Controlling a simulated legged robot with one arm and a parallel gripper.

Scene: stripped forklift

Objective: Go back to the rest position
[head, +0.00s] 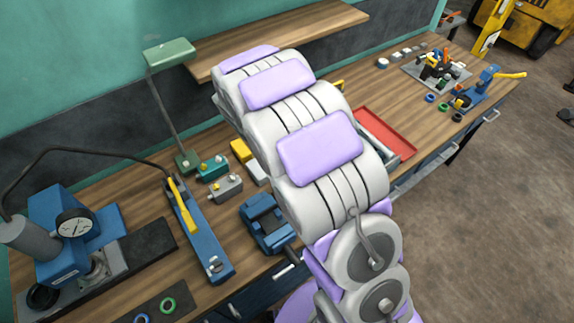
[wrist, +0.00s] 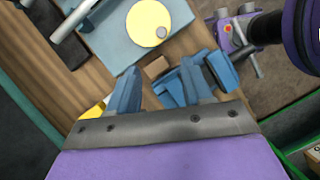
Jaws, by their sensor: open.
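My arm, white with lilac pads, reaches up and away over the workbench (head: 130,190) in the head view. Its gripper end is hidden behind the arm there. In the wrist view my gripper (wrist: 166,82) shows at the bottom, with two blue fingers spread apart. I see nothing held between them. A small brown block (wrist: 157,67) and blue parts show beyond the fingers; I cannot tell how far away they are.
A blue press with a dial (head: 75,222), a long blue tool with a yellow lever (head: 200,228), a blue vise (head: 265,222) and a green lamp (head: 170,53) stand on the bench. A wooden shelf (head: 285,38) is behind my arm. A red tray (head: 385,133) lies right. Open floor (head: 470,200) is at right.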

